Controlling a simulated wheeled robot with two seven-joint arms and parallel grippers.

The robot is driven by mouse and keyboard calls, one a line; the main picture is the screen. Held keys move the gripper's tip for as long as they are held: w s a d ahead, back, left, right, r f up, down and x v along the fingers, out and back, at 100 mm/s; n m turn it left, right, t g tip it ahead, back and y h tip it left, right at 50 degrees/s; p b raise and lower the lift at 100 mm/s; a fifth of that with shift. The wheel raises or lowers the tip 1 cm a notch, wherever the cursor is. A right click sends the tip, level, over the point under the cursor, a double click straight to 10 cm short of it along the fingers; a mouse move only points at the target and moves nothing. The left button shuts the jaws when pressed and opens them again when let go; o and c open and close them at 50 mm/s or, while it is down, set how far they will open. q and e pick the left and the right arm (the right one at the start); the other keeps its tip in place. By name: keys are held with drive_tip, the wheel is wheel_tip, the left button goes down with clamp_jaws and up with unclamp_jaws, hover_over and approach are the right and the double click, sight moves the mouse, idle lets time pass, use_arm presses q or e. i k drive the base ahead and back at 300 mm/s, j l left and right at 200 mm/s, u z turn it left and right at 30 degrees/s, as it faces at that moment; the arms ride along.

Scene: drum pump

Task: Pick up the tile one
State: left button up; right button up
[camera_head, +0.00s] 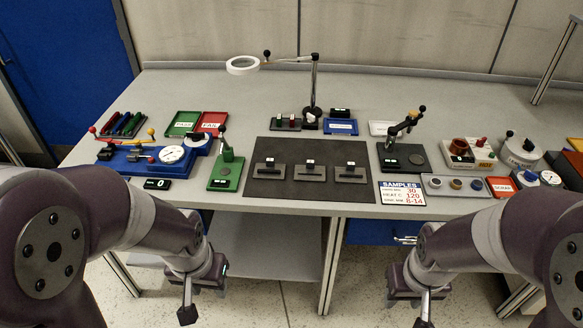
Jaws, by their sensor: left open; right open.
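Three grey tiles with handle-like bars and small white labels lie in a row on a dark mat (310,190): a left tile (269,173), a middle tile (310,174) and a right tile (350,175). The label marks are too small to read, so I cannot tell for sure which is tile one. My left gripper (188,302) is open and empty, in front of the bench edge at the lower left. My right gripper (424,308) is open and empty, in front of the edge at the lower right. Both are well apart from the tiles.
A green press (224,176) stands left of the mat and a dark press (405,158) right of it. A magnifier lamp (243,65) rises behind. A samples card (402,194) lies near the front edge. Green (183,123) and red (212,121) trays sit at the back left.

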sight(270, 170)
drive_tip(key=i+j+z, duration=1.05)
drive_tip(key=i+j, duration=0.1)
drive_tip(key=j, duration=0.05)
